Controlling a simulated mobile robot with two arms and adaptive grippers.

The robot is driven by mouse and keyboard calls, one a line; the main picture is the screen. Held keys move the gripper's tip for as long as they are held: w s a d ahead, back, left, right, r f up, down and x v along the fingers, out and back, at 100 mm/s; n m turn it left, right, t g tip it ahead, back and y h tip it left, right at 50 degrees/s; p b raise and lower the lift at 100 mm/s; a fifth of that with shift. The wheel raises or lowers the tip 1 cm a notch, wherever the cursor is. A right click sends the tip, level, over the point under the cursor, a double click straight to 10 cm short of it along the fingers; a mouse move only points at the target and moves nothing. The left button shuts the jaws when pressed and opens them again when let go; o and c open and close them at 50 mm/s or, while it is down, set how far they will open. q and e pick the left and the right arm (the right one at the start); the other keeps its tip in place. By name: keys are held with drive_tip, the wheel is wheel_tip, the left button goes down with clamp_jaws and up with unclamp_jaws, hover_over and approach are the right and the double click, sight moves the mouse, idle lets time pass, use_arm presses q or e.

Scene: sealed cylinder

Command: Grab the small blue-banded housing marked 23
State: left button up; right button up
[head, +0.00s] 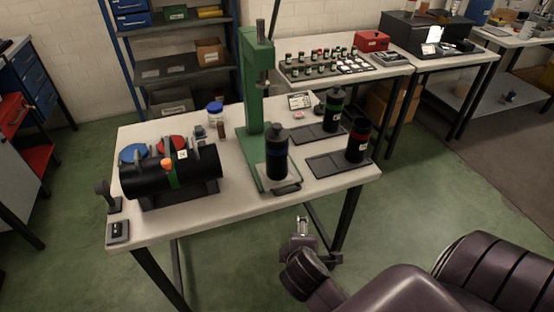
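A black bottle-shaped housing with a blue band (277,160) stands upright on the base of the green press (251,90). No number can be read on it. Several small dark housings (317,62) stand in rows on a tray on the back table; their band colours and numbers are too small to make out. My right gripper (302,222) is low in front of the table's front right edge, well apart from the housings. It looks empty, but whether its fingers are open is unclear. My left gripper is out of view.
A green-banded housing (334,112) and a red-banded housing (357,142) stand on dark trays at the right. A large black cylinder (180,168) lies in a cradle at the left. A red box (371,41) sits on the back table. The green floor in front is clear.

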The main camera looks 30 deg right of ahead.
sight(277, 145)
drive_tip(key=w+d+r+n+t+h, duration=0.1)
drive_tip(key=w+r+n+t, duration=0.1)
drive_tip(key=w+r+n, duration=0.3)
drive_tip(key=w+d+r+n+t+h, duration=0.1)
drive_tip(key=w+r+n+t+h, duration=0.1)
drive_tip(key=w+r+n, duration=0.3)
drive_tip(key=w+d+r+n+t+h, duration=0.1)
drive_tip(key=w+r+n+t+h, duration=0.1)
drive_tip(key=w+r+n, duration=0.3)
drive_tip(key=shift+w+n+t, duration=0.2)
drive_tip(key=shift+n+t, duration=0.15)
drive_tip(key=shift+n, duration=0.5)
drive_tip(key=shift+w+n+t, duration=0.2)
drive_tip(key=shift+n+t, duration=0.15)
drive_tip(key=shift+n, duration=0.5)
drive_tip(key=p+x, duration=0.1)
drive_tip(key=x, duration=0.6)
drive_tip(key=shift+w+a+r+p, duration=0.1)
drive_tip(key=shift+w+a+p, duration=0.1)
drive_tip(key=shift+p, duration=0.1)
drive_tip(key=shift+w+d, duration=0.2)
drive_tip(key=shift+c, duration=0.4)
clamp_jaws()
